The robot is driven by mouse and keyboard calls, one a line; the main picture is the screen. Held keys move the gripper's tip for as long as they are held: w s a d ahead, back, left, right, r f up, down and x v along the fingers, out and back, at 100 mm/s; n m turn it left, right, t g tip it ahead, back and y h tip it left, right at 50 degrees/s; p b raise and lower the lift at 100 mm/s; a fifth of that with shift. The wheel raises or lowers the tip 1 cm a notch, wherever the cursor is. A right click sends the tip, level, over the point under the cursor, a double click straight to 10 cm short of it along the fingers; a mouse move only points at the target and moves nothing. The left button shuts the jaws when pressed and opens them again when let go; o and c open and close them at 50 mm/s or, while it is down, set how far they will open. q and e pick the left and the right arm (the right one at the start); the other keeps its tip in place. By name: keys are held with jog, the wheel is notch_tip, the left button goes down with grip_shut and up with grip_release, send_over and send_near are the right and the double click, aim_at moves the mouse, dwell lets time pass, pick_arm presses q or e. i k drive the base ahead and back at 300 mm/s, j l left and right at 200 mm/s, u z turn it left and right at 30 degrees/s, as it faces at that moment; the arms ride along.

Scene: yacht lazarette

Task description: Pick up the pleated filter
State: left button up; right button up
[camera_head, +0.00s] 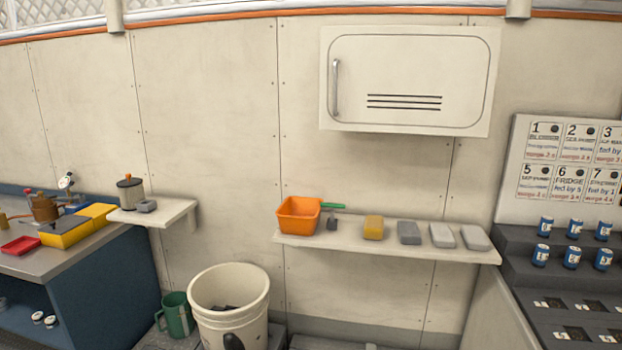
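No other thing in view is clearly a pleated filter. Neither of my grippers shows in the head view.
The longer shelf (385,249) holds an orange bin (298,215), a yellow sponge (373,228) and several grey blocks. A white bucket (229,300) and green jug (177,315) stand below. The left workbench (75,262) carries yellow boxes and a red tray (20,246).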

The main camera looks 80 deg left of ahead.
aim_at(131, 190)
jog(key=u, duration=3.8)
jog(key=z, duration=0.7)
jog(key=i+j+z, duration=0.2)
jog(key=j+z, duration=0.25)
jog(key=i+j+z, duration=0.1)
jog(key=j+z, duration=0.3)
jog(key=j, duration=0.2)
jog(key=j+z, duration=0.45)
jog(key=j, duration=0.1)
